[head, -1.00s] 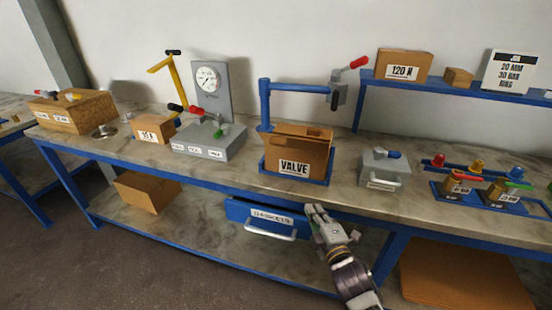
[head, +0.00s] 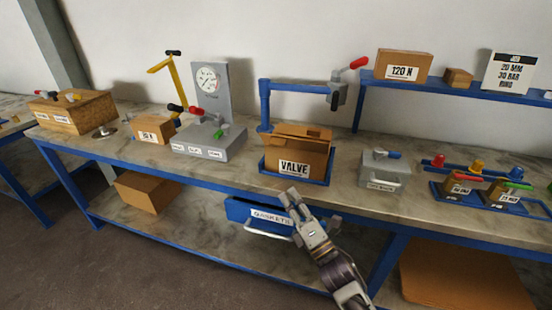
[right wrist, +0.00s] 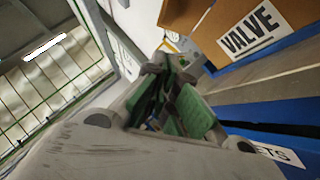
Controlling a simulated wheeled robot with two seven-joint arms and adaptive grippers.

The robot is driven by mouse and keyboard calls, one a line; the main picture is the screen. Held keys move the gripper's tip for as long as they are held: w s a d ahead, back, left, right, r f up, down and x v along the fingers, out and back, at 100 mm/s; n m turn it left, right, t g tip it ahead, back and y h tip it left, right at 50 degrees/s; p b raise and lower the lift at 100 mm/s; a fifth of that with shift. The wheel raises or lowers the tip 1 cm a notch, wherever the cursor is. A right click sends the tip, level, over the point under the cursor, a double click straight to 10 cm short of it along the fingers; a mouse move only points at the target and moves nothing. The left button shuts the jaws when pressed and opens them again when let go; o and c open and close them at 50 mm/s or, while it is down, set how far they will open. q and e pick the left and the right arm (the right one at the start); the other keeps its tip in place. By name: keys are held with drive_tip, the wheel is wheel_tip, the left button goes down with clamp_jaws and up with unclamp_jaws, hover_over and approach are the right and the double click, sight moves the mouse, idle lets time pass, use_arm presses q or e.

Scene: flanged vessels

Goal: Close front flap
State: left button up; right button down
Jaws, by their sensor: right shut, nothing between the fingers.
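The brown cardboard box (head: 308,150) marked VALVE stands in a blue tray (head: 318,182) near the bench's front edge. Its top shows flap edges around a partly dark opening; how the front flap lies is hard to tell. My right gripper (head: 290,197) is shut and empty, below and in front of the box, by the bench's front edge, apart from it. In the right wrist view, its fingers with green pads (right wrist: 172,108) are close together, and the box's labelled face (right wrist: 250,28) shows at upper right. My left gripper is not in view.
A blue drawer (head: 240,212) labelled gaskets stands pulled out under the bench, close to my right gripper. A blue post with a red-handled valve (head: 338,92) overhangs the box. A grey case (head: 383,172) stands to the right and a gauge stand (head: 210,110) to the left.

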drive_tip(key=shift+w, duration=0.1)
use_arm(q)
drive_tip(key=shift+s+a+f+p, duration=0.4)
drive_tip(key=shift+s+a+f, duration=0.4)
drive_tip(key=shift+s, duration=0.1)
use_arm(e)
drive_tip(key=w+d+r+x, duration=0.1)
drive_tip(key=d+x, duration=0.1)
drive_tip(key=x, duration=1)
drive_tip(key=shift+w+r, duration=0.2)
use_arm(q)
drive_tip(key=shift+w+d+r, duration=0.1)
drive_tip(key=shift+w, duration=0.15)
